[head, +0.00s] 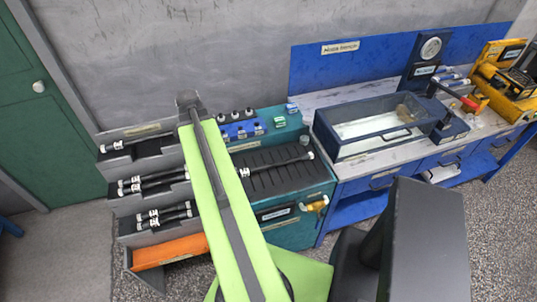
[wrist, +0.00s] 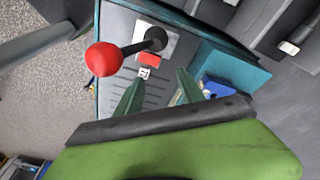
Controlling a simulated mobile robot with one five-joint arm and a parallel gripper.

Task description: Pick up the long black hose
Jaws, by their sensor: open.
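In the head view, a black hose with pale end fittings (head: 275,166) lies across the dark ribbed top of the teal bench. Other black hoses lie on the stepped grey rack at left: one on the top shelf (head: 137,141), some on the middle shelf (head: 152,183) and some on the lower shelf (head: 164,216). Which is the long one is not certain. My green arm hides part of the rack and bench. In the wrist view, my gripper (wrist: 158,78) is open with two green fingers apart over a grey ribbed surface. No hose shows between them.
A red ball on a black lever (wrist: 104,59) stands close to my fingers in the wrist view. An orange tray (head: 170,251) sits low on the rack. A blue workbench (head: 352,190) with a glass-sided tank (head: 375,125) stands at right. Grey floor is clear at lower left.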

